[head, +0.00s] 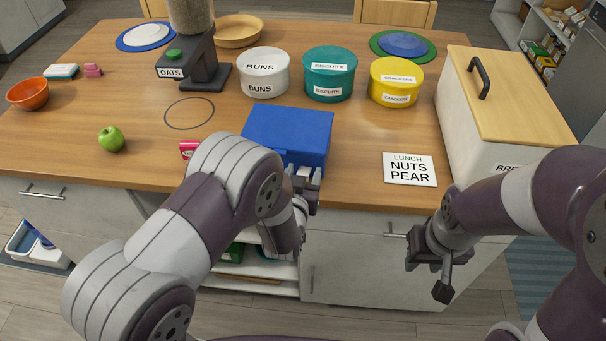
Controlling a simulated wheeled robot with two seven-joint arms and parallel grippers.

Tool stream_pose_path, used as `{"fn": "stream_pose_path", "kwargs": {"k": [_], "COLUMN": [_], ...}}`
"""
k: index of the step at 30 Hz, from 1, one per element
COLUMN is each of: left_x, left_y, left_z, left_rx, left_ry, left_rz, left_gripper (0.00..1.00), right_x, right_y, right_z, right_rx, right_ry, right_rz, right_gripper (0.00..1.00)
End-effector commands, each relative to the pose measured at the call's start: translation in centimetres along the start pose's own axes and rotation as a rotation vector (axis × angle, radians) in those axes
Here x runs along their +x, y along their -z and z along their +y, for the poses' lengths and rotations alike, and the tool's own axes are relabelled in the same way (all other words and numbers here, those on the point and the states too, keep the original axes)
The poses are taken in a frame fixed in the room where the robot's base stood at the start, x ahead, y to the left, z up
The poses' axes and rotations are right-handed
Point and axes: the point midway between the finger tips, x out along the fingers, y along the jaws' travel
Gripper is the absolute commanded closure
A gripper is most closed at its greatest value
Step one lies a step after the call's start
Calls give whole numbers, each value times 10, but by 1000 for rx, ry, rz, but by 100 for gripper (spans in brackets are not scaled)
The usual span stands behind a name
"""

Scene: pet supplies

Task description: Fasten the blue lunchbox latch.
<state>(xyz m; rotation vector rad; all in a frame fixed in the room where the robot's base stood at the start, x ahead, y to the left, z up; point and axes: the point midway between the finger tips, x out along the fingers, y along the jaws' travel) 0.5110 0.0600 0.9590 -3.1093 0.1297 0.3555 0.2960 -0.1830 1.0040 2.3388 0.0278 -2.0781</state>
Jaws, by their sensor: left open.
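The blue lunchbox (288,132) stands near the front edge of the wooden table, its lid down. Its latch cannot be made out; my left gripper and arm cover part of its front side. My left gripper (307,180) is open, with its fingertips close against the lower front of the lunchbox. I cannot tell if they touch it. My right gripper (430,268) hangs in front of the table's front edge, away from the lunchbox; its finger opening is not clear from this angle.
A card reading "LUNCH NUTS PEAR" (409,169) lies right of the lunchbox. Buns (263,73), biscuits (329,75) and crackers (396,82) tubs stand behind it. A bread box (500,135) is at right, a green apple (111,139) at left. A small pink item (188,149) sits beside my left arm.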

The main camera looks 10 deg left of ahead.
Motion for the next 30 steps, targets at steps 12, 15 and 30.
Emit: {"fn": "stream_pose_path", "kwargs": {"k": [12, 15, 30], "left_x": [-64, -90, -127], "left_y": [0, -1, 0], "left_z": [1, 1, 0], "left_rx": [0, 2, 0], "left_ry": [-4, -5, 0], "left_rz": [0, 0, 0], "left_gripper": [43, 43, 43], "right_x": [5, 6, 7], "right_y": [-1, -1, -1], "right_z": [0, 0, 0], "right_rx": [0, 0, 0], "right_ry": [0, 0, 0], "right_rz": [0, 0, 0], "right_gripper": [62, 62, 62]}}
